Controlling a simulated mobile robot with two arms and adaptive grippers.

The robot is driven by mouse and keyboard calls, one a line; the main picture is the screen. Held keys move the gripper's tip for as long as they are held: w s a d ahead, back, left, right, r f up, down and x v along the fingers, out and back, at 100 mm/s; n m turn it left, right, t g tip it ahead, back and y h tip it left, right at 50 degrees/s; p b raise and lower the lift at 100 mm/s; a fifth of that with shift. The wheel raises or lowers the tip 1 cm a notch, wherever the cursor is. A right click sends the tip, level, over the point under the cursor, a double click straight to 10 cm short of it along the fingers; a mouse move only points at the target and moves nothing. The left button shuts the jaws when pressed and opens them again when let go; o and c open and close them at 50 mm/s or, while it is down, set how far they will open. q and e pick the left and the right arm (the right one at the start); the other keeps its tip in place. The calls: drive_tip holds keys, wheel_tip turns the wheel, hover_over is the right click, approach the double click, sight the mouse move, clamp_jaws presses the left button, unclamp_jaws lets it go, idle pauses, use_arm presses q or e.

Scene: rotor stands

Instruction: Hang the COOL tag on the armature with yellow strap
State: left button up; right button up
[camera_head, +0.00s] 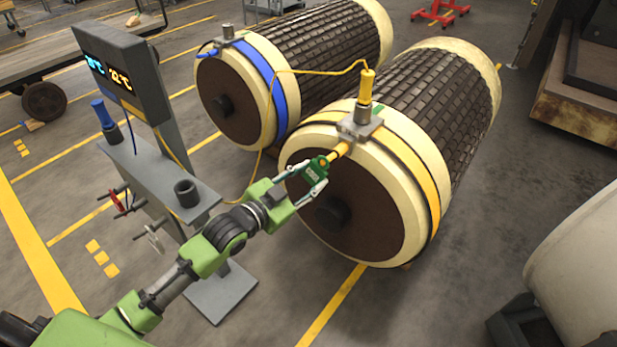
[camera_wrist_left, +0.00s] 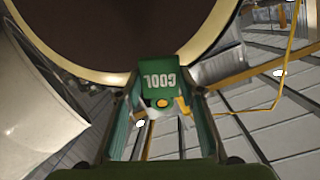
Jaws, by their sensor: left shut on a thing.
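The armature with yellow strap (camera_head: 415,185) lies on its side, with its brown end face towards me. A metal block (camera_head: 361,122) on its rim holds an upright yellow probe (camera_head: 366,88), and a yellow peg (camera_head: 339,152) sticks out from the block. My left gripper (camera_head: 317,172) is shut on the green COOL tag (camera_head: 322,160), which is at the peg's tip. In the left wrist view the COOL tag (camera_wrist_left: 165,85) sits between the fingers, with orange showing at its hole. I cannot tell whether the peg passes through the hole. My right gripper is not in view.
An armature with blue strap (camera_head: 272,75) lies behind. At left, a grey stand (camera_head: 165,180) carries a display (camera_head: 122,72), a blue probe (camera_head: 103,115), an empty dark cup (camera_head: 187,192) and pegs with a red tag (camera_head: 117,200) and a pale tag (camera_head: 155,238). A yellow cable (camera_head: 310,71) runs to the yellow probe.

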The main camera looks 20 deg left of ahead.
use_arm(q)
drive_tip(key=shift+w, duration=0.15)
drive_tip(key=shift+w+d+f, duration=0.1)
drive_tip(key=shift+w+f, duration=0.05)
drive_tip(key=shift+w, duration=0.05)
drive_tip(key=shift+w+d, duration=0.1)
drive_tip(key=shift+w, duration=0.15)
drive_tip(key=shift+w+d+f+b, duration=0.15)
drive_tip(key=shift+w+b, duration=0.15)
drive_tip(key=shift+w, duration=0.15)
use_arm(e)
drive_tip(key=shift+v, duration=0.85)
use_arm(q)
drive_tip(key=shift+w, duration=0.1)
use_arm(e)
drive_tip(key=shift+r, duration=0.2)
use_arm(q)
drive_tip(key=shift+w+d, duration=0.1)
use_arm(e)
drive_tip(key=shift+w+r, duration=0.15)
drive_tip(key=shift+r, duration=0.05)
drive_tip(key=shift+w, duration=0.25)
use_arm(q)
drive_tip(key=shift+f, duration=0.15)
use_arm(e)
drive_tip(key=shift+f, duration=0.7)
